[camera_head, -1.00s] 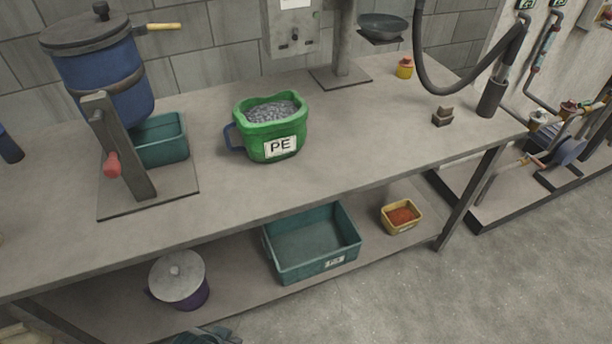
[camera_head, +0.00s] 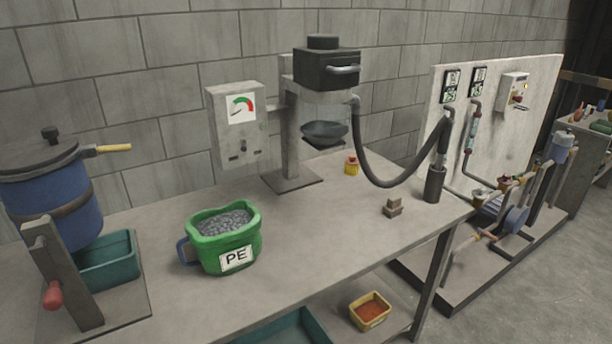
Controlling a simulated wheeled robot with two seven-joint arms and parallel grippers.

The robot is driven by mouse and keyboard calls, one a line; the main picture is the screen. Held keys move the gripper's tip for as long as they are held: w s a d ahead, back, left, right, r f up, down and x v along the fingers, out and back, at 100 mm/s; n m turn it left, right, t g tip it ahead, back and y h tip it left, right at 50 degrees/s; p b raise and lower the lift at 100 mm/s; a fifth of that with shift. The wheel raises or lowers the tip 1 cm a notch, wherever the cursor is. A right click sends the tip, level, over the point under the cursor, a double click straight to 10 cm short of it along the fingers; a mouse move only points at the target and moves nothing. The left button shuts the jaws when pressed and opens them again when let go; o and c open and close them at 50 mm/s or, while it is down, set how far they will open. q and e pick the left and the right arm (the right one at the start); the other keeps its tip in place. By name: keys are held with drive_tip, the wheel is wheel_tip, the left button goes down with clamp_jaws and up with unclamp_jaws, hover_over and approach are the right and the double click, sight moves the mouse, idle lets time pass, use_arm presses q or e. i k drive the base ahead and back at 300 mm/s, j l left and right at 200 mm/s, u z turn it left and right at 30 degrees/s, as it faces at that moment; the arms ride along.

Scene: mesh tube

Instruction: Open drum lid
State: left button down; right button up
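A blue drum (camera_head: 62,208) with a dark band stands at the left on a stand over the table. Its dark grey lid (camera_head: 38,160) sits on top, and looks closed. The lid has a black knob (camera_head: 50,133) and a pale yellow handle (camera_head: 114,148) sticking out to the right. The stand carries a lever with a red grip (camera_head: 54,295) in front of the drum. The left edge of the drum and lid is cut off by the picture. Neither of my grippers is in view.
A pipe rig stands right. The table's middle is clear.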

sight(36, 152)
drive_tip(key=u, duration=1.3)
